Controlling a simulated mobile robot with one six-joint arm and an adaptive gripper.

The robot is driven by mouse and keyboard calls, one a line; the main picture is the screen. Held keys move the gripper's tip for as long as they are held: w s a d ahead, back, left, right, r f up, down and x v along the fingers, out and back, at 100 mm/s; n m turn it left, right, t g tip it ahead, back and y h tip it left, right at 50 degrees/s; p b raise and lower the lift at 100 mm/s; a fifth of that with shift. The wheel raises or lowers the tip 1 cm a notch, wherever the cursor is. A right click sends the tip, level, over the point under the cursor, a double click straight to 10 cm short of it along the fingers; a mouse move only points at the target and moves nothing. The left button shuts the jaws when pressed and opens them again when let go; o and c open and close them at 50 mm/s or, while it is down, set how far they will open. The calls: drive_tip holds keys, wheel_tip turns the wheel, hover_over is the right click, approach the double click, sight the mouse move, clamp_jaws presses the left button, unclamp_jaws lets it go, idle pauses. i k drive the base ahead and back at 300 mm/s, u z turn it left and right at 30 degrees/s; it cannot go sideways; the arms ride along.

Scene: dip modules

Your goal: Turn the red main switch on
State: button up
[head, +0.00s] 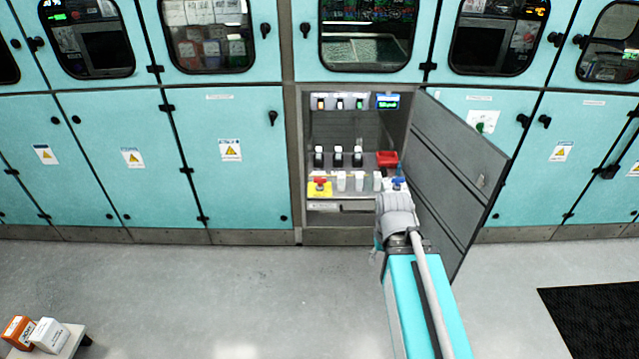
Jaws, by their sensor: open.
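The red main switch (319,183) is a small red knob on a yellow plate (320,192), at the lower left of the open cabinet bay. Its exact angle is too small to read. My arm reaches up from the bottom right, and its grey wrist is in front of the bay's lower right.
The cabinet door (455,180) stands open on the right, close to my arm. Inside are a blue knob (398,183), a red box (387,159), black switches (338,157) and small lit indicators. Boxes (48,334) sit at bottom left. The floor in front is clear.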

sight(320, 181)
drive_tip(key=k, duration=1.2)
drive_tip(key=u, duration=0.35)
drive_tip(key=i, duration=0.75)
drive_tip(key=u, duration=0.35)
drive_tip(key=i, duration=1.3)
drive_tip(key=z, duration=0.75)
